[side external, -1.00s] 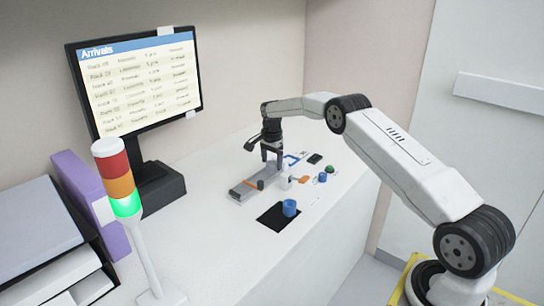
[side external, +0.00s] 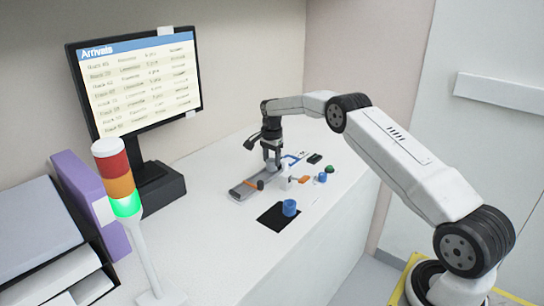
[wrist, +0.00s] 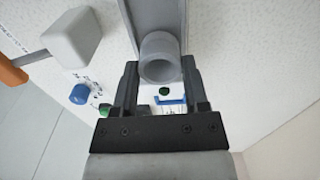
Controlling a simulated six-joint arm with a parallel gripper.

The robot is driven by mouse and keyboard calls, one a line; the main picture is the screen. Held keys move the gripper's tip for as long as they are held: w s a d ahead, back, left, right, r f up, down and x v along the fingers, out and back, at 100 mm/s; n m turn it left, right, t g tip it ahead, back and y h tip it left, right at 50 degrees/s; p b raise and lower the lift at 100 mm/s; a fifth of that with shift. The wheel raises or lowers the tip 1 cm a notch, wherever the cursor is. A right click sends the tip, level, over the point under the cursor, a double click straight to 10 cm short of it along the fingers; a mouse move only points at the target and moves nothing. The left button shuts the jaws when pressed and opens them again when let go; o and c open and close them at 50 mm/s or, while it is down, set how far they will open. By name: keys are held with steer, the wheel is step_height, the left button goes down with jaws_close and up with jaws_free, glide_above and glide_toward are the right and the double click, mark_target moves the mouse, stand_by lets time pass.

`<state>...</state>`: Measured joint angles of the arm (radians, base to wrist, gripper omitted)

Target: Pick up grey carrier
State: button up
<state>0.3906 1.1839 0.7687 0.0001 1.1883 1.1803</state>
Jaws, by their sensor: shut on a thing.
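The grey carrier (wrist: 160,38) is a short, hollow, round tube standing at the end of the grey track (wrist: 134,12) in the wrist view. My gripper (wrist: 160,72) has one finger on either side of it and is shut on it. In the side external view, my gripper (side external: 272,166) points down at the right end of the grey track (side external: 240,191). The carrier is mostly hidden by the fingers there, and I cannot tell whether it is clear of the track.
A white block (side external: 286,183) with an orange handle (side external: 303,180) stands just right of my gripper. A green button (side external: 330,168) is farther right. The monitor (side external: 138,85) stands behind left.

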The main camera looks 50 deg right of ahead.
steer(key=shift+r, duration=2.35)
